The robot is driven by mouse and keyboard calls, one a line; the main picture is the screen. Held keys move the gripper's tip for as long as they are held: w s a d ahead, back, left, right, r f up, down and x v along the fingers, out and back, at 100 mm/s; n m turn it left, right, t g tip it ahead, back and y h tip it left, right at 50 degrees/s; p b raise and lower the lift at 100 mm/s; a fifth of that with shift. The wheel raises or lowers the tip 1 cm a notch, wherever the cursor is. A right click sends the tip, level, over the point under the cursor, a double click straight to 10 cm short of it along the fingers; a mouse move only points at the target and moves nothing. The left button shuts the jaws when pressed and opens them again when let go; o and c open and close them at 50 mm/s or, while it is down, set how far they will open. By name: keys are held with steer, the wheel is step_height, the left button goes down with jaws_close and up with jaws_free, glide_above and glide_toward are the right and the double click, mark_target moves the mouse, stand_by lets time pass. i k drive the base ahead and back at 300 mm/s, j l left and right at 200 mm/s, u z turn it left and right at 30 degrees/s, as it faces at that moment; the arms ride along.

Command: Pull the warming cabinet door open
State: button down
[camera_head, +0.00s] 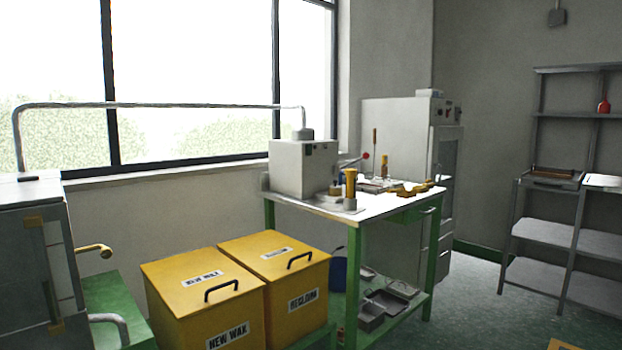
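A tall pale grey cabinet (395,130) stands against the back wall, behind the work table; it looks like the warming cabinet. Its narrow front faces right and carries a door (446,165) with a dark glass pane, seen at a steep angle. The door looks shut. Knobs sit on the panel above the door, and drawer-like fronts show below it. The table and its load hide the cabinet's lower left part. My gripper is not in view.
A green-legged table (355,228) holds a grey machine (303,168) and small tools. Yellow bins (205,295) stand left of it, beside a glass-fronted unit (35,260) with a handle. Grey shelves (545,225) stand right. Floor (470,310) between table and shelves is clear.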

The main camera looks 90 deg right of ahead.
mark_target(437, 134)
steer(key=z, duration=3.5)
steer(key=i+z, duration=0.15)
steer(key=i, duration=1.6)
steer(key=i+j+z, duration=0.1)
steer(key=i, duration=1.6)
